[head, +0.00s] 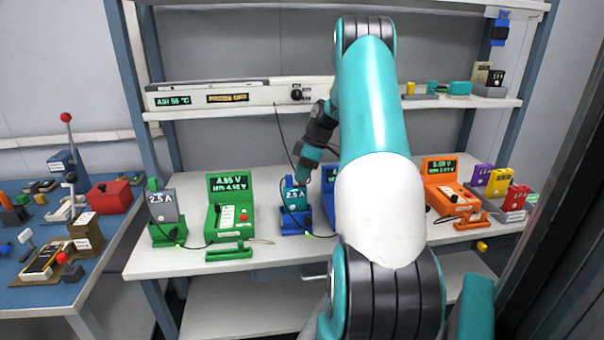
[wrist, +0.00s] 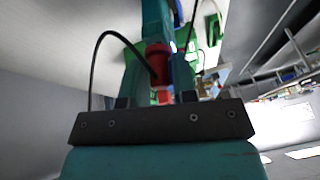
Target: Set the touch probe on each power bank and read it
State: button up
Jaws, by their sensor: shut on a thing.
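My gripper (head: 303,176) is low over the bench at the blue cradle, behind my raised arm. In the wrist view it is shut on the touch probe (wrist: 157,58), a red body with a black cable arching to the left. The probe's tip is hidden. A power bank marked 2.5 A (head: 295,197) stands in the blue cradle (head: 296,225), right at the fingertips; contact cannot be told. A grey power bank marked 2.5 A (head: 163,205) stands in the green cradle (head: 168,234) at left. Purple (head: 482,174), yellow (head: 499,181) and red (head: 516,197) ones stand at right.
A green meter (head: 230,204) with a lit display stands left of the blue cradle. A blue meter is mostly hidden by my arm. An orange meter (head: 447,188) reads about zero volts. A shelf unit (head: 240,93) is above. A blue side table (head: 75,264) holds tools and boxes.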

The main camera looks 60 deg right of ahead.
jog(key=shift+f+b, duration=0.35)
jog(key=shift+f, duration=0.1)
dwell(1.9)
jog(key=r+p, duration=0.1)
jog(key=r, duration=0.1)
jog(key=r+p, duration=0.4)
jog(key=shift+w+d, duration=0.25)
